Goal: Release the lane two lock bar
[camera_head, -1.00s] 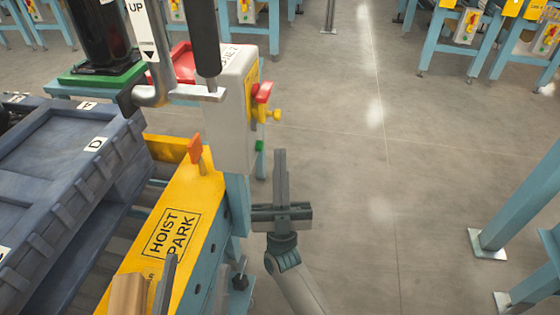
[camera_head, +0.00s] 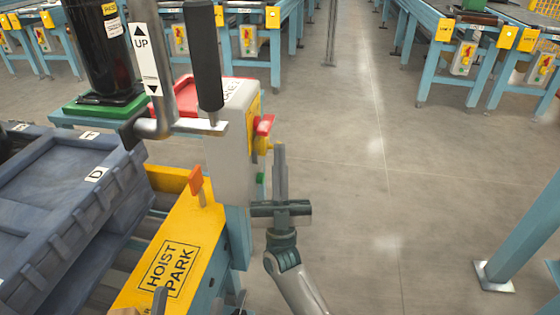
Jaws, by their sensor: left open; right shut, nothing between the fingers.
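The grey lane 2 control box (camera_head: 228,150) stands at the end of the conveyor. My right gripper (camera_head: 281,150) is shut and empty, pointing up. Its tip appears just right of the yellow knob; I cannot tell whether they touch. My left gripper (camera_head: 160,300) is open at the bottom left, mostly cut off, over the yellow hoist park plate (camera_head: 190,235). An orange tab (camera_head: 196,181) stands on that plate. I cannot tell which part is the lock bar.
A grey-blue tote (camera_head: 62,205) lies on the left. The hoist's black grip (camera_head: 205,55) and bent metal handle (camera_head: 165,115) hang in front of the box. A blue post (camera_head: 525,230) stands at the right. Floor between is clear; other conveyors stand behind.

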